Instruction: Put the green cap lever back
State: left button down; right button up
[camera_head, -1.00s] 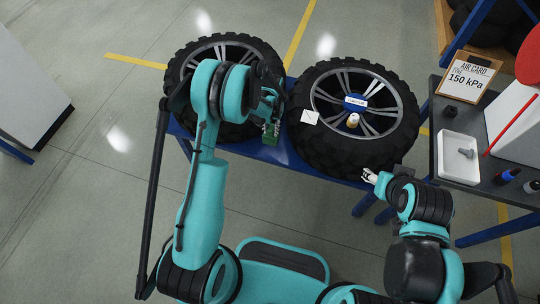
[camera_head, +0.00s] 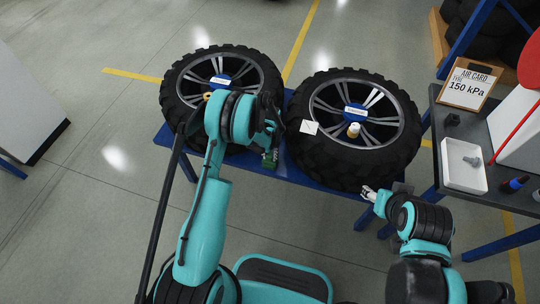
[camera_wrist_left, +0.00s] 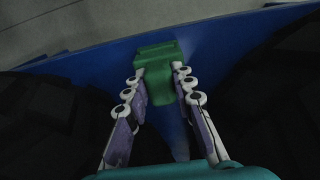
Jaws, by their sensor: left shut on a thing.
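The green cap lever (camera_head: 270,159) is in my left gripper (camera_head: 269,148), just above the blue table (camera_head: 284,168) in the gap between the two tyres. In the left wrist view the lever (camera_wrist_left: 158,72) sits between the fingertips of the left gripper (camera_wrist_left: 160,88), which is shut on it, with blue table surface beyond. The left arm hides part of the left tyre (camera_head: 178,112). My right gripper (camera_head: 369,193) is by the front edge of the right tyre (camera_head: 330,165); its fingers are too small to tell whether they are open.
A yellowish cap (camera_head: 353,130) and a white card (camera_head: 309,127) lie on the right tyre. A brass-coloured ring (camera_head: 207,96) shows on the left wheel. The right bench holds a white tray (camera_head: 464,178), a dark knob (camera_head: 452,119) and a 150 kPa card (camera_head: 468,86).

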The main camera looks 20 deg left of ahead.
pick_arm(q)
jog(key=c, duration=1.3)
grip_release()
jog(key=shift+f, duration=0.15)
